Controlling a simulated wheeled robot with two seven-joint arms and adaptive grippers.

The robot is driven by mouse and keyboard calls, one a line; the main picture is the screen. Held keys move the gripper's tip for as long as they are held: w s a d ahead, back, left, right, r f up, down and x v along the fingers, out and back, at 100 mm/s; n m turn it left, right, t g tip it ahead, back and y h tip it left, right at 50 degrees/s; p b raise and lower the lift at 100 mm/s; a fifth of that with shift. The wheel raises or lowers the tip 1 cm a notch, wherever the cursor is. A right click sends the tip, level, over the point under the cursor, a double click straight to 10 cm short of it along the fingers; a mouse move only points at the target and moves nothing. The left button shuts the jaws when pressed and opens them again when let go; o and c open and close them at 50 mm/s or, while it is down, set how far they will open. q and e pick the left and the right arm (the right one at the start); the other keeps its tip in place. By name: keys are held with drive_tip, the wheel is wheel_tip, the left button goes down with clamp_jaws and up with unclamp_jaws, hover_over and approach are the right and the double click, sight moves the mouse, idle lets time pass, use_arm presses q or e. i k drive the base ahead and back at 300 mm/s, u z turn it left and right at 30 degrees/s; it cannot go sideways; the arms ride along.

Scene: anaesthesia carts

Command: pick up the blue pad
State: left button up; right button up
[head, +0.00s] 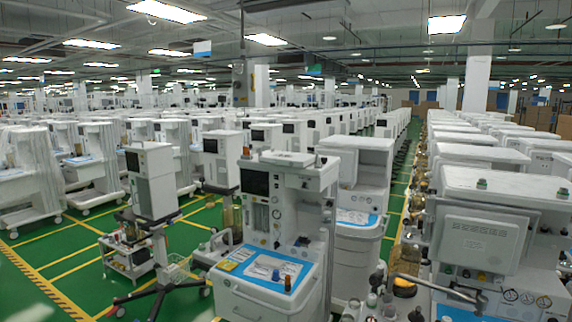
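A blue pad (298,268) lies on the white worktop of the nearest anaesthesia cart (268,302), at the lower middle of the head view. A pale sheet, a yellow label and small dark and orange-brown items are on or beside it. Another blue surface (374,220) shows on the worktop of the cart behind and to the right. Which of these is the task's pad I cannot tell for sure. Neither of my grippers can be made out in the head view.
A monitor on a wheeled stand (150,185) is left of the nearest cart. A large white cart (490,225) with a jointed grey arm (440,288) fills the right side. Rows of carts stretch behind. Green floor (60,260) with yellow lines is open at lower left.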

sight(276, 277)
drive_tip(key=z, duration=0.05)
drive_tip(key=i, duration=0.75)
drive_tip(key=u, duration=0.4)
drive_tip(key=i, duration=1.7)
drive_tip(key=u, duration=0.3)
